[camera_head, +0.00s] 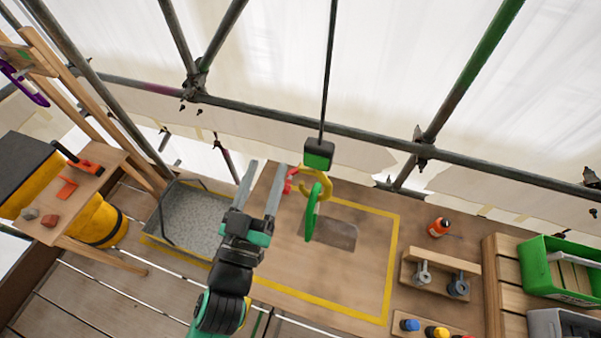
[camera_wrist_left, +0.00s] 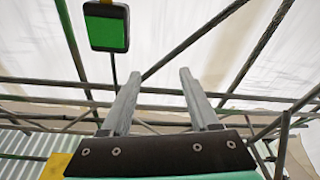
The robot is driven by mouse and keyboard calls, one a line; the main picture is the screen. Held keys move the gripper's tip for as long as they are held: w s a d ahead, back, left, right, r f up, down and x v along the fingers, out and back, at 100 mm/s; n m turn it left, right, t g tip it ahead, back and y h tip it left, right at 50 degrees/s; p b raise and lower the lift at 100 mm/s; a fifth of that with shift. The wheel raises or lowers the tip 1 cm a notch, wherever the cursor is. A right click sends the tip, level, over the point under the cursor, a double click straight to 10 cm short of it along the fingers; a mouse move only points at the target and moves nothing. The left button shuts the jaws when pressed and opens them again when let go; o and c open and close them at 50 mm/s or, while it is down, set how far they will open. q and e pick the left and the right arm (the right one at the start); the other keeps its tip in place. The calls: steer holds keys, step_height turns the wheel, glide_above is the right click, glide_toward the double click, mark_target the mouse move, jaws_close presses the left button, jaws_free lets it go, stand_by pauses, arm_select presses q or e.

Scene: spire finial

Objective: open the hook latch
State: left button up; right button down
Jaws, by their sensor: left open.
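A green and black hoist block (camera_head: 319,153) hangs from a dark cable. Below it is a yellow hook (camera_head: 325,176), with a small red part (camera_head: 290,181) at its left side that looks like the latch. A green loop (camera_head: 313,208) hangs at the hook. I cannot tell whether the latch is open or shut. My left gripper (camera_head: 266,166) is open and empty, its fingertips just left of the red part and apart from it. In the left wrist view the block (camera_wrist_left: 107,28) is at the upper left, left of my open fingers; the hook is not visible there. My right gripper is not in view.
Below the hook is a wooden board with a yellow outline (camera_head: 393,265) and a grey plate (camera_head: 335,234). A grey tray (camera_head: 190,220) stands left of it. Scaffold tubes (camera_head: 290,118) cross behind.

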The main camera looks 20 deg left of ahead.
arm_select(q)
steer(key=m+g+h+b, duration=0.1)
steer(key=g+b, duration=0.1)
glide_toward(288, 184)
steer(key=w+f, duration=0.1)
steer(key=w, duration=0.1)
steer(key=shift+w+a+f+m+h, duration=0.1)
steer(key=shift+a+m+h, duration=0.2)
steer(key=shift+a, duration=0.1)
steer(key=w, duration=1)
steer(key=shift+w+a+p, duration=0.25)
steer(key=shift+a+p, duration=0.15)
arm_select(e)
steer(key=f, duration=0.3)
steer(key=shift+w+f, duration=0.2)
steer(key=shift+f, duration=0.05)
arm_select(q)
jaws_close()
